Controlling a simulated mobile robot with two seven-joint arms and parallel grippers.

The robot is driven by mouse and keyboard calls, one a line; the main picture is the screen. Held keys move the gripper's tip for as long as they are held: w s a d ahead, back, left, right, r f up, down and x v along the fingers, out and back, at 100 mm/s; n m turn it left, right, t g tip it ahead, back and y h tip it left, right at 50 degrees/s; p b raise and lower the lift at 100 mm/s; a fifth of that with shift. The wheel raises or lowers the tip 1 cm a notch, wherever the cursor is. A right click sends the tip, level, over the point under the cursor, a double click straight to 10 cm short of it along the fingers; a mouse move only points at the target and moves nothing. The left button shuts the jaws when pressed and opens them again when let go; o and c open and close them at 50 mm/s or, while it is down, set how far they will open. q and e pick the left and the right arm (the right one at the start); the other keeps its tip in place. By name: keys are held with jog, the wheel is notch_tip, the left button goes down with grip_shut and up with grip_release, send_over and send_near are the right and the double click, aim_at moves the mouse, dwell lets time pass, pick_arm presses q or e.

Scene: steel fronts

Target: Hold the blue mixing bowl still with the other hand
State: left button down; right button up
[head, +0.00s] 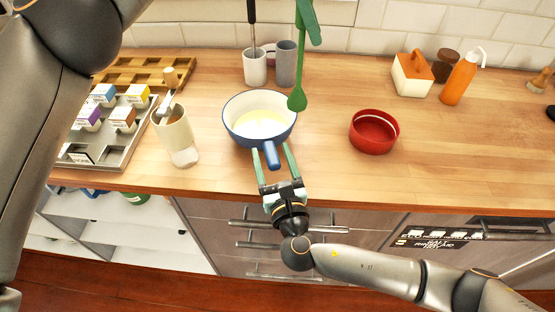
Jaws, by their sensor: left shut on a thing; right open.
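The blue mixing bowl (235,121) stands upright on the wooden counter. It has a white inside, pale yellow contents and a short blue handle (271,154) pointing to the front. My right gripper (270,149) is open, with one finger on each side of the handle; I cannot tell whether they touch it. My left gripper (309,22) shows only in part at the top edge. It is shut on a green spoon (297,98), which hangs head down by the bowl's right rim. Most of the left gripper is out of frame.
A red bowl (372,134) stands to the right. A cream holder with utensils (177,140) and a grey tray of small boxes (97,145) are on the left. Two mugs (255,68) (286,66) stand behind. The counter's right front is clear.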

jog(key=shift+w+a, duration=0.25)
jog(key=shift+w, duration=0.45)
jog(key=shift+c, duration=0.3)
grip_shut()
dwell(1.1)
jog(key=c, duration=0.5)
grip_release()
jog(key=shift+c, duration=0.2)
grip_shut()
jog(key=shift+d+f, duration=0.1)
jog(key=shift+f, duration=0.15)
